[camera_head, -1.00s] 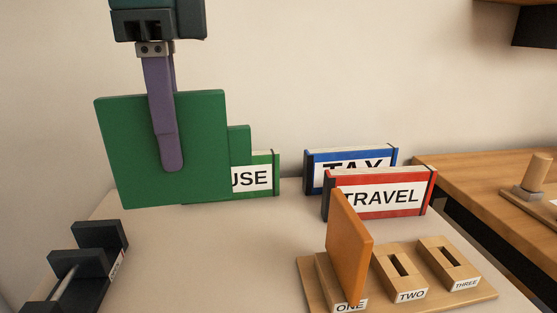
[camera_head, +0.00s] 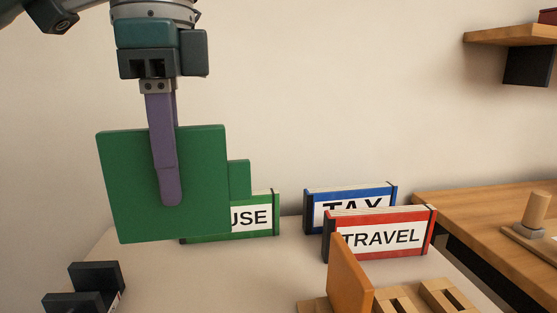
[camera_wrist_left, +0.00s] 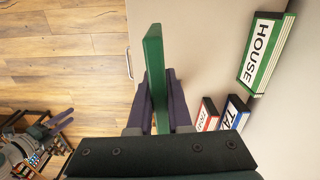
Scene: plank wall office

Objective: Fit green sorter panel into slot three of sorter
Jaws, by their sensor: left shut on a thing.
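My left gripper (camera_head: 170,195) is shut on the green sorter panel (camera_head: 205,185) and holds it upright, in front of the wall. The panel has a stepped tab on its right side. In the left wrist view the panel (camera_wrist_left: 154,60) shows edge-on between the purple fingers (camera_wrist_left: 160,100). The wooden sorter (camera_head: 312,306) is at the bottom of the head view, cut off by the frame edge. An orange panel (camera_head: 348,278) stands upright in its left slot block. Two slot blocks to the right (camera_head: 398,300) (camera_head: 445,296) show empty slots.
A green HOUSE box (camera_head: 257,217), a blue TAX box (camera_head: 350,203) and a red TRAVEL box (camera_head: 380,235) stand on the table (camera_head: 240,275). A dark rack (camera_head: 95,280) is at lower left. A wooden desk (camera_head: 470,210) is at right.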

